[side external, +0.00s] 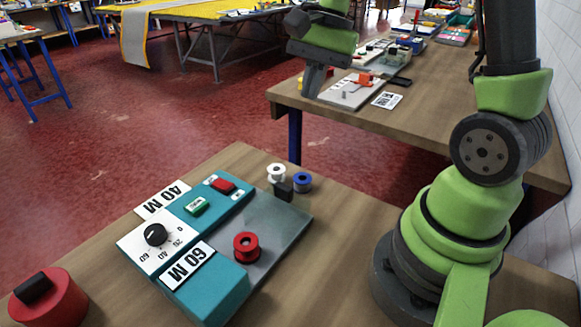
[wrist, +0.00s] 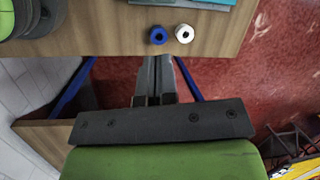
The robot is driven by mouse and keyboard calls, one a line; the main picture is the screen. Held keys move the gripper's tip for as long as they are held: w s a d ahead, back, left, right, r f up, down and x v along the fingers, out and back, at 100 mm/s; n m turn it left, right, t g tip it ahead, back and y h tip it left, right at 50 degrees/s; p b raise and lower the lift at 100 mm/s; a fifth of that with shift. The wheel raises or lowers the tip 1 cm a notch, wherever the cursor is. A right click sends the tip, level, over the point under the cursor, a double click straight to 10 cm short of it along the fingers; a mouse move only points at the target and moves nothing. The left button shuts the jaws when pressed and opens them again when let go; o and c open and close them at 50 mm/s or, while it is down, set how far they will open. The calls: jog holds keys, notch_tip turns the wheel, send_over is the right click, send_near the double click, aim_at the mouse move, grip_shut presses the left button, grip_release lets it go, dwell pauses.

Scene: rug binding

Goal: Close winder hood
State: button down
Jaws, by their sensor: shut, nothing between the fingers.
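The winder is a teal machine (side external: 215,302) with a black dial, green and red buttons and "40 M" and "60 M" labels. A flat grey plate (side external: 285,232) lies beside its teal body, with a red spool (side external: 246,247) on it. I cannot tell which part is the hood. A small black block (side external: 283,191) sits at the plate's far corner. My gripper (side external: 313,92) is shut and empty, beyond the bench's far edge and apart from the winder.
A white spool (side external: 276,173) and a blue spool (side external: 302,182) stand by the winder's far corner. A red cylinder with a black top (side external: 48,300) stands at lower left. A second wooden bench (side external: 430,115) with equipment is behind. Red floor (side external: 200,115) lies between.

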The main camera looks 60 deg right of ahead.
jog(key=w+d+f+m+g+y, duration=0.1)
jog(key=d+f+m, duration=0.2)
jog(key=f, duration=0.3)
send_near(277, 207)
jog(key=d+f, duration=0.3)
jog(key=f, duration=0.1)
jog(key=shift+w+a+f, duration=0.15)
jog(key=shift+w+a, duration=0.35)
jog(key=shift+a, duration=0.1)
jog(key=shift+a, duration=0.1)
jog(key=a, duration=0.9)
jog(key=shift+a, duration=0.2)
